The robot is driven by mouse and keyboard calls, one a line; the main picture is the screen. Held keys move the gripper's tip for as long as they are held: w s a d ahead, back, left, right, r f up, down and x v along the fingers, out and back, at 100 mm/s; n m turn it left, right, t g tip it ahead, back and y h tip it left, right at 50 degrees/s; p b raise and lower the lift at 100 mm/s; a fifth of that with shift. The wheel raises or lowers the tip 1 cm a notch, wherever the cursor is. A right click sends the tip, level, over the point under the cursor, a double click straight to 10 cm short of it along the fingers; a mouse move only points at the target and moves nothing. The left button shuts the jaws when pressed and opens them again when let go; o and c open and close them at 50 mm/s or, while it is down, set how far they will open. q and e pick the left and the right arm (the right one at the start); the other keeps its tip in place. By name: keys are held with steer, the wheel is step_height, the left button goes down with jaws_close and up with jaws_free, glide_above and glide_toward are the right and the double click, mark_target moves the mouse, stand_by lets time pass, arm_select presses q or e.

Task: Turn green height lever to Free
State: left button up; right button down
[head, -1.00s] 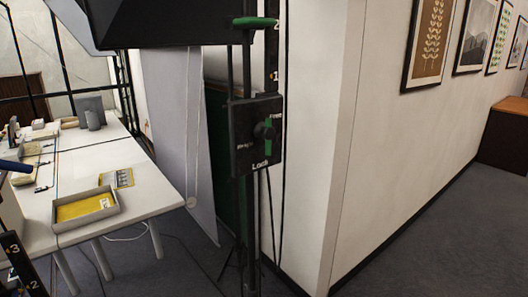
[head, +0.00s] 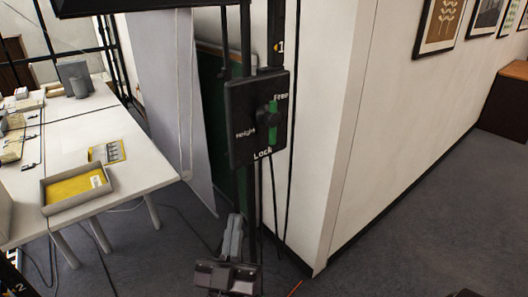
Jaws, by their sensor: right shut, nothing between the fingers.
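The green height lever (head: 273,121) is on a black panel (head: 243,110) fixed to a dark upright post. The lever stands near vertical beside a black hub. The panel reads "Free" at upper right, "Lock" at the bottom and "Height" at left. The lever's lower end is near "Lock" and its upper end near "Free"; I cannot tell which end is the pointer. My right gripper (head: 233,222) is low in the head view, below the panel and apart from it, shut and empty, fingers pointing up. My left gripper is not in view.
A white table (head: 120,175) with a grey tray (head: 76,190) stands at left. A hanging white sheet (head: 165,100) is behind the post. A white wall corner (head: 325,150) is close on the right, with thin dark cables between. Floor at right is clear.

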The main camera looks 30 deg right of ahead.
mark_target(271, 132)
steer(key=r+m+g+h, duration=0.1)
steer(key=s+d+r+m+g+h, duration=0.1)
steer(key=s+r+m+g+h, duration=0.1)
steer(key=shift+s+d+r+h, duration=0.2)
steer(key=shift+d+r+h, duration=0.1)
steer(key=shift+r, duration=0.1)
steer(key=p+x, duration=0.2)
steer(key=x, duration=0.2)
steer(key=f+p+x, duration=0.1)
steer(key=p+x, duration=0.2)
steer(key=x, duration=0.1)
steer(key=w+d+p+x, duration=0.1)
steer(key=p+x, duration=0.1)
steer(key=x, duration=0.2)
steer(key=shift+w+d+f+p, duration=0.25)
steer(key=shift+w+d+p, duration=0.1)
steer(key=shift+d, duration=0.15)
